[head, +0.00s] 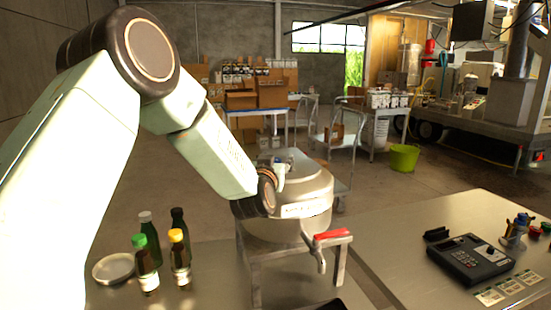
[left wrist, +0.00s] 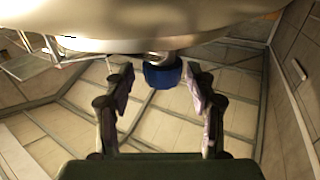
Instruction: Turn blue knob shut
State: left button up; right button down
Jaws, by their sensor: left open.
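The blue knob (left wrist: 162,75) shows in the left wrist view, under the rounded underside of a steel vessel (left wrist: 150,25). My left gripper (left wrist: 160,83) is open, with one finger on each side of the knob and a visible gap on both sides. I cannot tell how deep the knob sits between the fingertips. In the head view my left arm reaches the left side of the steel vessel (head: 317,190). My right gripper is not in view.
A red-handled tap (head: 331,236) sticks out at the vessel's front, above a metal stand (head: 272,262). A dark keypad device (head: 470,259) lies on the right table (head: 400,225).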

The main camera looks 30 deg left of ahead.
pick_arm(q)
jog(key=shift+w+a, duration=0.1)
jog(key=shift+w, duration=0.15)
jog(key=shift+w+a+f, duration=0.1)
jog(key=shift+a+f, duration=0.05)
jog(key=shift+a, duration=0.15)
jog(key=shift+d, duration=0.25)
jog(key=c, duration=0.5)
jog(key=shift+a, duration=0.15)
jog(key=c, duration=0.4)
jog(key=shift+c, duration=1.3)
